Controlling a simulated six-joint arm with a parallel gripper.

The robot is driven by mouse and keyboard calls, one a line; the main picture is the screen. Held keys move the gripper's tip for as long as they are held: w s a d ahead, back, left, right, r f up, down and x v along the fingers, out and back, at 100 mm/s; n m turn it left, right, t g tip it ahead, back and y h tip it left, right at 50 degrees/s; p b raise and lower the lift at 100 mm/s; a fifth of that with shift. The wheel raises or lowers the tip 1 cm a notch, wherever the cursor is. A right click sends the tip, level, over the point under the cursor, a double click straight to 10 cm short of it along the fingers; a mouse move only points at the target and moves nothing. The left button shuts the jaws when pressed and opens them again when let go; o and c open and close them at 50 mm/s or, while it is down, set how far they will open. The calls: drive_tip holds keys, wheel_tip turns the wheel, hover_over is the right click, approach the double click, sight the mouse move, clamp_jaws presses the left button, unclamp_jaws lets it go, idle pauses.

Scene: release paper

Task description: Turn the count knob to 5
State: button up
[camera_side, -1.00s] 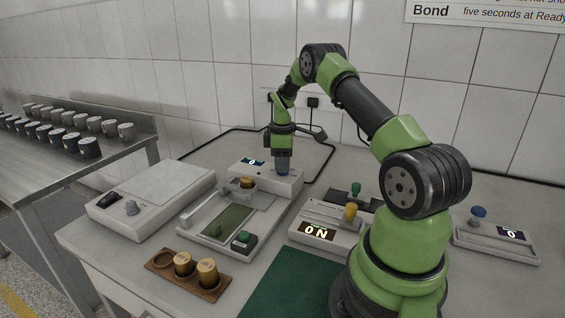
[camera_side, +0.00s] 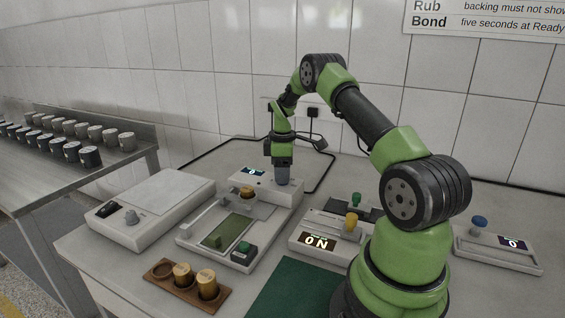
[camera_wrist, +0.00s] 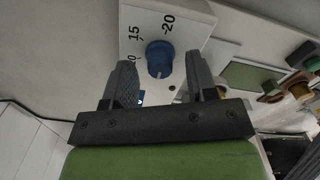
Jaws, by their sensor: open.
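The blue count knob (camera_wrist: 160,58) shows in the wrist view on a pale panel printed with 15 and 20 and a partly covered number. A light pointer mark on the knob faces the bottom of the picture. My gripper (camera_wrist: 160,66) is open, with one grey finger on each side of the knob; contact cannot be told. In the side view my gripper (camera_side: 282,178) points straight down at the back of the white press-like unit (camera_side: 265,187), and its fingers hide the knob. The small display (camera_side: 252,171) beside it appears to read 0.
A second blue knob (camera_side: 479,222) sits on a separate unit at the right. A yellow-knobbed unit (camera_side: 351,222) reads ON. A wooden holder (camera_side: 160,271) with brass-coloured pieces stands in front. A scale-like box (camera_side: 150,212) is at the left.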

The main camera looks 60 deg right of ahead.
wheel_tip(320, 180, up, 10)
drive_tip(key=shift+f, duration=0.25)
idle(0.4)
drive_tip(key=s+a+r+m+t, duration=0.1)
drive_tip(key=a+r+m+t, duration=0.1)
drive_tip(key=a+r, duration=0.6)
drive_tip(key=s+a+r+m+t, duration=0.2)
drive_tip(key=a+r, duration=0.5)
drive_tip(key=a, duration=0.4)
drive_tip(key=s+a+f+m+t+y, duration=0.1)
drive_tip(key=s+a+m+t+y, duration=0.1)
drive_tip(key=s+a, duration=0.9)
drive_tip(key=s+m+t, duration=0.1)
drive_tip(key=s+m, duration=0.1)
drive_tip(key=shift+s+a+m, duration=0.2)
drive_tip(key=shift+s+m, duration=0.05)
drive_tip(key=shift+m, duration=0.05)
